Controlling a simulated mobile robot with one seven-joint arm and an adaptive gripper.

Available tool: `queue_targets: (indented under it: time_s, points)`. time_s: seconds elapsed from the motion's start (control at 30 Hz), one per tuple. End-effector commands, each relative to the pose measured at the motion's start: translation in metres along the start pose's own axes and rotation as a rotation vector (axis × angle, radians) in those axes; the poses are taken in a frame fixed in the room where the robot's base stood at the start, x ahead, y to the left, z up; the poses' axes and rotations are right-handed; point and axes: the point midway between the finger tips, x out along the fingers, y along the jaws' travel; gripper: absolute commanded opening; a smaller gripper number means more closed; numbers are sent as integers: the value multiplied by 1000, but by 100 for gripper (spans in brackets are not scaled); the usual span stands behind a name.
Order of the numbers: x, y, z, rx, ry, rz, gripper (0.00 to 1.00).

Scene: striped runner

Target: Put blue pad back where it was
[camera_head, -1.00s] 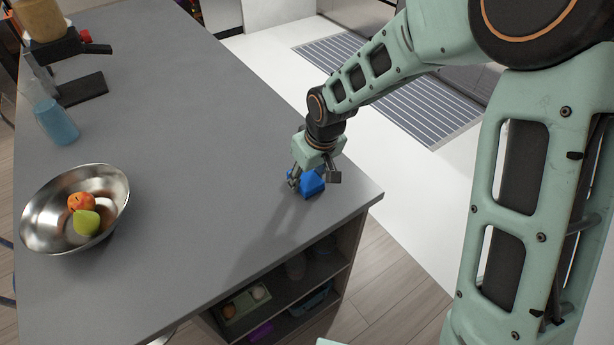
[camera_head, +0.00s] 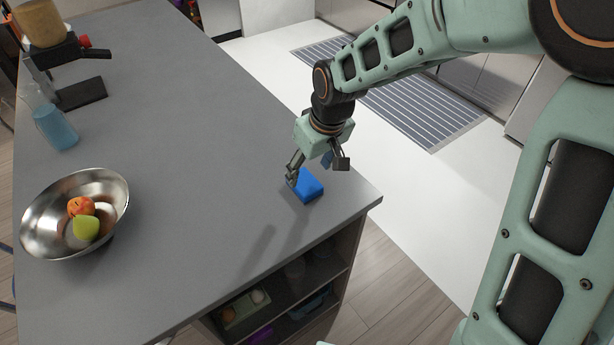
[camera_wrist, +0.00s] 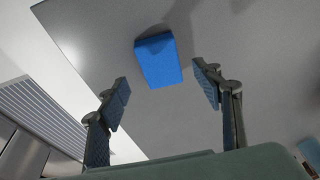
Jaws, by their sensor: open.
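The blue pad (camera_head: 308,187) lies on the grey countertop (camera_head: 190,150) near its right front corner. My gripper (camera_head: 318,172) is open and empty, just above and behind the pad, with its fingers spread. In the wrist view the blue pad (camera_wrist: 158,60) lies on the counter beyond the open fingertips, in line with the space between them and apart from both. The gripper (camera_wrist: 160,92) shows a finger at each side there.
A metal bowl (camera_head: 40,215) with an orange-red fruit and a green fruit stands at the left. A blue bottle (camera_head: 58,128) and a black-based appliance (camera_head: 80,93) stand farther back. Open shelves (camera_head: 290,295) lie under the counter. A striped runner (camera_head: 420,105) covers the floor beyond.

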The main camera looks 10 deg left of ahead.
Motion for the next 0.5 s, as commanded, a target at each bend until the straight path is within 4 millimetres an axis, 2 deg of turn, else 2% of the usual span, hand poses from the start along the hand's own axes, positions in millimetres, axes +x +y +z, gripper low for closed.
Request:
queue_targets:
  time_s: [0.03, 0.2, 0.3, 0.5]
  points:
    - [-12, 2, -1, 1, 3, 4, 60]
    - [-39, 1, 0, 2, 2, 3, 60]
    - [-49, 1, 0, 1, 1, 2, 60]
    - [-56, 0, 0, -1, 0, 0, 60]
